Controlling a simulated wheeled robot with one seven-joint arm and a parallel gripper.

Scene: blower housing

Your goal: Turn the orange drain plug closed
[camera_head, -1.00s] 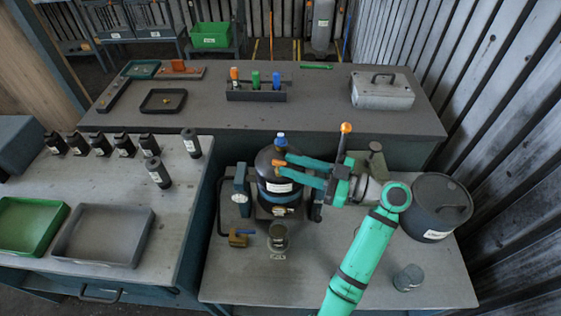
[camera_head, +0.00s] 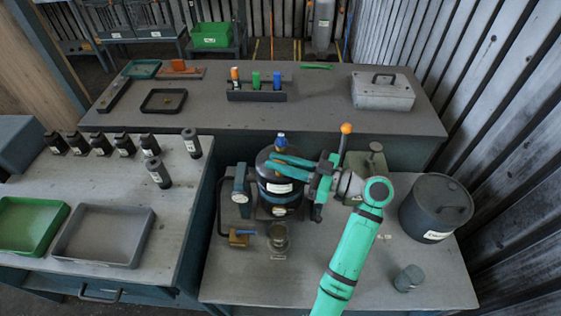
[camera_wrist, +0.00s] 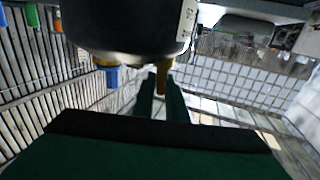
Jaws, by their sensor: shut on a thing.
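The black blower housing (camera_head: 276,186), with a white label and a blue cap (camera_head: 281,140) on top, stands on the right-hand bench. My gripper (camera_head: 272,162) reaches in from the right, its teal fingers level across the upper housing. In the wrist view, the orange drain plug (camera_wrist: 162,78) sticks out from the dark housing (camera_wrist: 130,28), between the two fingers of my gripper (camera_wrist: 161,98). The fingers are shut on it. The plug is hidden in the head view, and its exact turn angle is unclear.
An upright lever with an orange knob (camera_head: 346,128) stands close behind my wrist. A dark lidded drum (camera_head: 436,208) is at right, and a small grey cup (camera_head: 408,278) at front right. A glass jar (camera_head: 278,236) and brass padlock-like part (camera_head: 238,238) stand before the housing.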

